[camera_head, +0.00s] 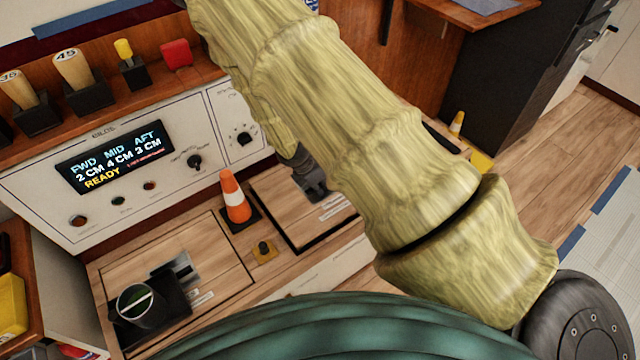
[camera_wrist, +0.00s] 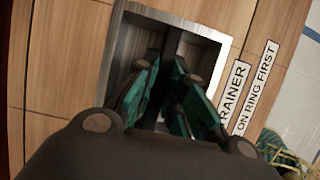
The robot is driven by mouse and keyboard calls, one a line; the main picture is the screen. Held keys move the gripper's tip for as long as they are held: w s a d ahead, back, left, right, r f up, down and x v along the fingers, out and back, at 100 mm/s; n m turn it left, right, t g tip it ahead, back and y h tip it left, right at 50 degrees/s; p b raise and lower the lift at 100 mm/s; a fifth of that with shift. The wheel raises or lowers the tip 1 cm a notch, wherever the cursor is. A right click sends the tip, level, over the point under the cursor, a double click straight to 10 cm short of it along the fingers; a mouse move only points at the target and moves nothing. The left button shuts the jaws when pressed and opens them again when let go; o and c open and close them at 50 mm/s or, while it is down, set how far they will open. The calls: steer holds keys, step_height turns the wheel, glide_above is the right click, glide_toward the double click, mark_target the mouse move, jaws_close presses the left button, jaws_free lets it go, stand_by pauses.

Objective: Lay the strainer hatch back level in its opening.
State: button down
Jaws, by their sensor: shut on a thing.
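The strainer hatch (camera_head: 280,205) is a wood-grain panel right of the orange cone, with a dark border along its left and near edges. I cannot tell whether it is fully level. In the wrist view its wood surface (camera_wrist: 70,70) surrounds a metal-framed square recess (camera_wrist: 212,36). A label reading "RAINER" (camera_wrist: 233,92), its start cut off, lies beside the recess. My gripper (camera_head: 314,188) is over the hatch's right part. In the wrist view its green-padded fingers (camera_wrist: 168,88) reach into the recess, shut on a dark pull (camera_wrist: 172,42), mostly hidden between them.
An orange cone (camera_head: 235,198) stands just left of the hatch, near a small knob on a yellow plate (camera_head: 263,251). Another floor panel (camera_head: 215,245) at left bears a black holder with a cup (camera_head: 140,305). A control panel (camera_head: 60,190) with a display stands behind.

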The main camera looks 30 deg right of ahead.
steer(key=shift+f+b, duration=1)
steer(key=shift+f, duration=1)
steer(key=c, duration=1.4)
jaws_free()
steer(key=shift+r, duration=0.1)
steer(key=shift+v, duration=5.95)
